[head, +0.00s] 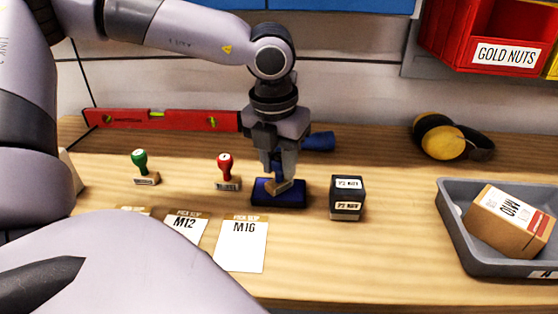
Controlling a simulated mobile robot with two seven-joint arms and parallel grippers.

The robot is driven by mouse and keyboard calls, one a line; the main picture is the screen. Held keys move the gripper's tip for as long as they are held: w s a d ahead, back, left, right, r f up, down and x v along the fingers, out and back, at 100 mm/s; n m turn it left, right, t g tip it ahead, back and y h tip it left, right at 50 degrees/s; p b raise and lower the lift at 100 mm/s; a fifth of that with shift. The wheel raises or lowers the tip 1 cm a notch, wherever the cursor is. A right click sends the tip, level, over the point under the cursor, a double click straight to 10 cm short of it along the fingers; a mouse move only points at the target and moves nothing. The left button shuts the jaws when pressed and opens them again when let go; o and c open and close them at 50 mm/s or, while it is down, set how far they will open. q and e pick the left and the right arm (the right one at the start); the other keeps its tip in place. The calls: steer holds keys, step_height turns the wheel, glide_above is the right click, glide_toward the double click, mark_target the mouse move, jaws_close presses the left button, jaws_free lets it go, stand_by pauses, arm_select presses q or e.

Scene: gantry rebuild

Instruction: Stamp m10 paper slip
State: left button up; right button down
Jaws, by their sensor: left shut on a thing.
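My left gripper (277,178) points down over the dark blue ink pad (295,199) and is shut on a stamp. The stamp's wooden base (279,188) shows tilted at the pad; its handle is hidden by the fingers. I cannot tell for sure whether it touches the pad. Paper slips marked M12 (187,225) and M16 (242,246) lie at the front. Only the top edge of another slip (135,209) shows left of them; my arm hides its label. A green-handled stamp (140,165) and a red-handled stamp (225,168) stand upright behind the slips. My right gripper is not in view.
A grey tray (455,222) holds a cardboard box (508,222). Yellow ear muffs (445,141), a red level (160,120) and a blue object (320,141) lie at the back. The wooden bench between is clear.

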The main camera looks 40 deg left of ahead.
arm_select(q)
steer(key=shift+s+f+b, duration=0.15)
steer(key=shift+f+b, duration=0.05)
steer(key=shift+b, duration=0.25)
stand_by(1.5)
steer(key=shift+r+p, duration=1.7)
steer(key=shift+r, duration=1.95)
